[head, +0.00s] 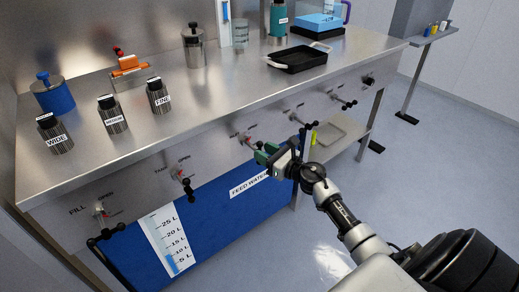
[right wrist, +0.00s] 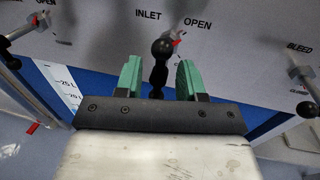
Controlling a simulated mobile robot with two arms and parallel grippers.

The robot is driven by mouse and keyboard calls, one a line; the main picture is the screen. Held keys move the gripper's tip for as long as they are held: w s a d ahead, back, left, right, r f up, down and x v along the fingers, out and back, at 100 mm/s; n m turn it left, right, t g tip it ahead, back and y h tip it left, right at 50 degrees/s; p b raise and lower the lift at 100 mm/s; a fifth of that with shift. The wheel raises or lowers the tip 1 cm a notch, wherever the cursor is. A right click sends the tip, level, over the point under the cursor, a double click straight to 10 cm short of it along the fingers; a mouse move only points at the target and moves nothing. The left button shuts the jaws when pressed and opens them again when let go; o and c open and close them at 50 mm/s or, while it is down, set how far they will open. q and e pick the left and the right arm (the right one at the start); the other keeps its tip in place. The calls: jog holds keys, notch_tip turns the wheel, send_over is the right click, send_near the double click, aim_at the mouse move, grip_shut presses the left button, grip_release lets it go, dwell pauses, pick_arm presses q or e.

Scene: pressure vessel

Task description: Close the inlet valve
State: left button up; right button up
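The inlet valve shows in the right wrist view under the labels INLET and OPEN, with a black ball-ended handle (right wrist: 160,62) and a red pointer beside it. In the head view the valve (head: 248,139) is on the bench's front panel, partly hidden by my gripper. My right gripper (right wrist: 160,80), with green fingers, is open. The handle appears between the fingers in the right wrist view, with a gap on each side. In the head view the right gripper (head: 267,153) is right at the panel. My left gripper is not in view.
Neighbouring valve handles stick out of the panel: a tank valve (head: 183,180) to the left and the bleed valve (right wrist: 303,77) to the right. A blue feed water tank (head: 215,205) is below. Bottles and a black tray (head: 297,59) stand on the steel bench top (head: 220,95).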

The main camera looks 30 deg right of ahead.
jog(key=shift+x, duration=1.2)
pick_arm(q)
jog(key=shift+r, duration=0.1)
